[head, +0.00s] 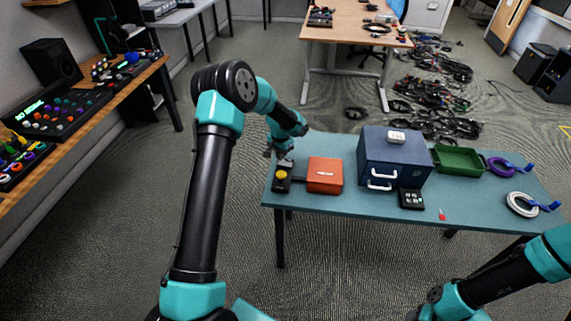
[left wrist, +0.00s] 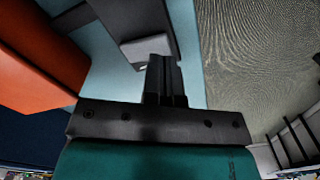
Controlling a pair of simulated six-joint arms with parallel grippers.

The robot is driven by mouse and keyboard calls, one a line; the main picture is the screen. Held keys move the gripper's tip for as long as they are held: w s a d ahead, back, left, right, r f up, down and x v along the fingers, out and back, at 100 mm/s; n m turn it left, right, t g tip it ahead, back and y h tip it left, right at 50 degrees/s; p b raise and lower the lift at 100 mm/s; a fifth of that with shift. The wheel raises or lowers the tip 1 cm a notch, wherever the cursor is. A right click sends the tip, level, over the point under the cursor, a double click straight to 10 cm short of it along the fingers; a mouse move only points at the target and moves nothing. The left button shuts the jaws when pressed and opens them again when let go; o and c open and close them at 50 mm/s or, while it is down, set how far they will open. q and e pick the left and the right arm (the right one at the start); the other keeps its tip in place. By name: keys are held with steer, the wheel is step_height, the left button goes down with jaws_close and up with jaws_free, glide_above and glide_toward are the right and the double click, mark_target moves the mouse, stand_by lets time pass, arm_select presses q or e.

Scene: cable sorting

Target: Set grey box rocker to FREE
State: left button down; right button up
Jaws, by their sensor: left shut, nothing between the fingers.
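The dark grey box (head: 281,184) stands at the left end of the teal table, with a yellow round button on top. In the left wrist view the dark grey box (left wrist: 130,14) has a light grey rocker (left wrist: 146,48) at its near end. I cannot read any marking on the rocker. My left gripper (head: 281,156) is above the far end of this box. In the left wrist view its fingers (left wrist: 161,72) are shut and empty, their tips close to the rocker; whether they touch it I cannot tell. My right gripper is out of view.
An orange box (head: 325,174) sits just right of the grey box. A blue drawer box (head: 394,160), a black keypad (head: 411,199), a green tray (head: 458,160) and cable coils (head: 521,205) stand further right. The table's front left is clear.

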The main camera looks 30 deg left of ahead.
mark_target(281, 162)
arm_select(q)
steer(key=shift+f, duration=1.4)
stand_by(1.1)
steer(key=shift+r, duration=3.55)
